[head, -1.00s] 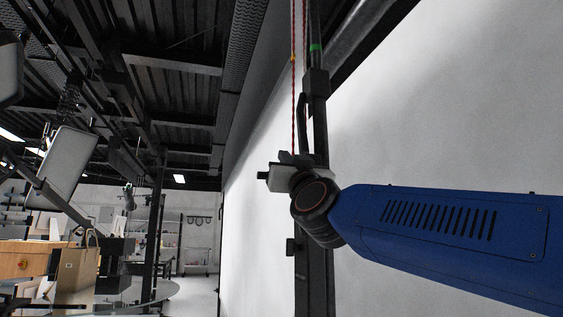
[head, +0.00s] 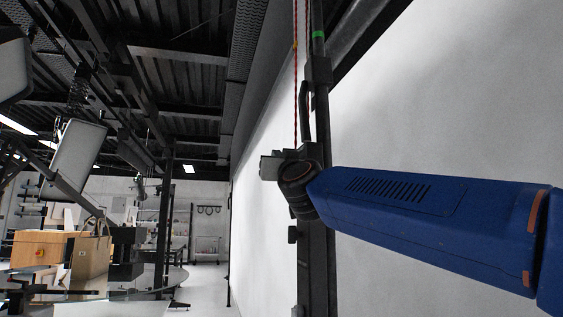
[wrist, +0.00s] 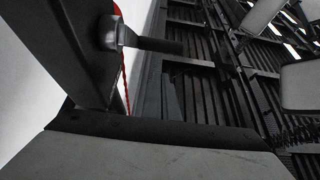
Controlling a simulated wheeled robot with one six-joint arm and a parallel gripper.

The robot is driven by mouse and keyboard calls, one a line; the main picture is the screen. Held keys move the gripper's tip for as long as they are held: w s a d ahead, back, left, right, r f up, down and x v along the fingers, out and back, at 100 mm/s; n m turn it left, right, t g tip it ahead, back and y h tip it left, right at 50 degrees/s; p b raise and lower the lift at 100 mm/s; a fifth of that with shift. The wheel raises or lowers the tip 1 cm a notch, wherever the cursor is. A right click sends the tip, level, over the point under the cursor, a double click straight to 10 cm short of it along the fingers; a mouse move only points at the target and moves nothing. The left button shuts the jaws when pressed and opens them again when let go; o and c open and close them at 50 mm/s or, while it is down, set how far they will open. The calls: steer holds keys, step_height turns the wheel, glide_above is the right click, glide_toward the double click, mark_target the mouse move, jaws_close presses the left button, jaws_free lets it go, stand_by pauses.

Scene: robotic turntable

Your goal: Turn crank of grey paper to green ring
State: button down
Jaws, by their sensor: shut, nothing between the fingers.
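The large pale grey paper (head: 440,110) hangs as a backdrop at the right. In front of its left edge stands a black upright (head: 318,80) with a green ring (head: 319,36) near the top. A dark curved handle (head: 305,110), possibly the crank, hangs beside the upright below the ring. A red cord (head: 296,100) runs down just left of it. My gripper (head: 268,167) is shut and empty, close to the cord and upright; I cannot tell whether it touches them. In the wrist view, the red cord (wrist: 126,90) passes behind a metal bolt and dark bar.
Hanging light panels (head: 77,155) and dark ceiling beams fill the upper left. Open floor (head: 205,285) shows left of the backdrop.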

steer(key=shift+w+a+f, duration=0.2)
steer(key=shift+w, duration=0.4)
steer(key=shift+w+a+f, duration=0.15)
steer(key=shift+w, duration=0.45)
steer(key=shift+w+a+f, duration=0.2)
steer(key=shift+w, duration=0.4)
steer(key=shift+w+a+f, duration=0.1)
steer(key=shift+w+f, duration=0.1)
steer(key=shift+w, duration=0.25)
